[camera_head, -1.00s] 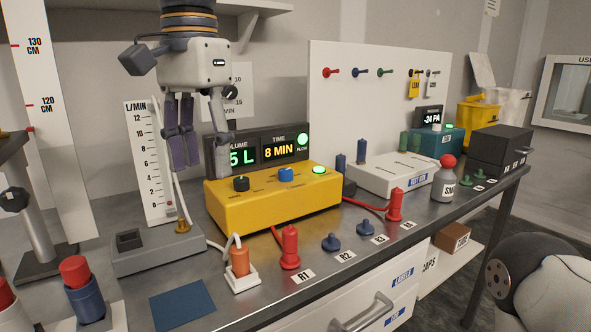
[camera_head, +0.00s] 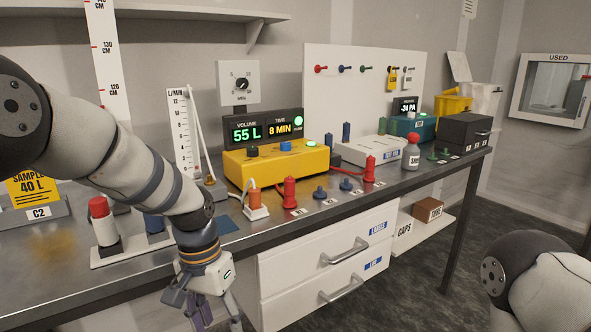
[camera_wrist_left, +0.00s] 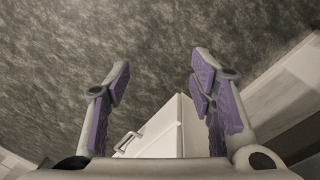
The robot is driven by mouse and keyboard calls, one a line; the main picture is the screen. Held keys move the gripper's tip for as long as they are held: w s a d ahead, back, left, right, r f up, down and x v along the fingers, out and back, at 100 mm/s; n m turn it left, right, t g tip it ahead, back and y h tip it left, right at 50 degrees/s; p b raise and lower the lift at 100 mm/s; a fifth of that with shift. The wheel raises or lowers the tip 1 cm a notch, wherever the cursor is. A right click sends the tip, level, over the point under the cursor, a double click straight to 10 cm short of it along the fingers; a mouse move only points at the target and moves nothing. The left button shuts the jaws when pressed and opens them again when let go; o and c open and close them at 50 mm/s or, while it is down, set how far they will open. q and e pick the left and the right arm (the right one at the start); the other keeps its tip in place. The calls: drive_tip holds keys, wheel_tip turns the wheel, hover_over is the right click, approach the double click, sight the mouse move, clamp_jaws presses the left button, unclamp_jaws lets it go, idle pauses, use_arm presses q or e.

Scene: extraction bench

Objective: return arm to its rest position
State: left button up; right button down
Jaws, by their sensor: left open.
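My left gripper (camera_head: 207,312) hangs low in front of the bench's front edge in the head view, pointing down, left of the drawers. Its fingers are apart and nothing is between them. In the left wrist view the open fingers (camera_wrist_left: 160,90) show with grey floor (camera_wrist_left: 150,35) beyond them and the white drawer unit (camera_wrist_left: 165,130) below. My right arm shows only as a link at the lower right of the head view; its gripper is out of view.
The bench top (camera_head: 130,272) holds a yellow pump box (camera_head: 275,165), a red plug (camera_head: 290,192), an orange plug (camera_head: 254,198) and a red-capped bottle (camera_head: 412,153). White drawers with handles (camera_head: 340,290) stand close right of my left gripper. Floor to the right is clear.

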use_arm(q)
drive_tip(key=s+a+f+n, duration=0.1)
drive_tip(key=s+a+f, duration=0.1)
drive_tip(key=s+f, duration=0.65)
drive_tip(key=s+a+f+n, duration=0.1)
drive_tip(key=s+a+f, duration=0.1)
drive_tip(key=s+f, duration=0.65)
drive_tip(key=s+a+f+n, duration=0.1)
drive_tip(key=s+a, duration=0.1)
drive_tip(key=s, duration=0.7)
drive_tip(key=s+a+f+n+y, duration=0.1)
drive_tip(key=s+a, duration=0.1)
drive_tip(key=s, duration=0.7)
drive_tip(key=shift+s+a+g, duration=0.3)
drive_tip(key=shift+s+a, duration=0.05)
drive_tip(key=shift+a, duration=0.05)
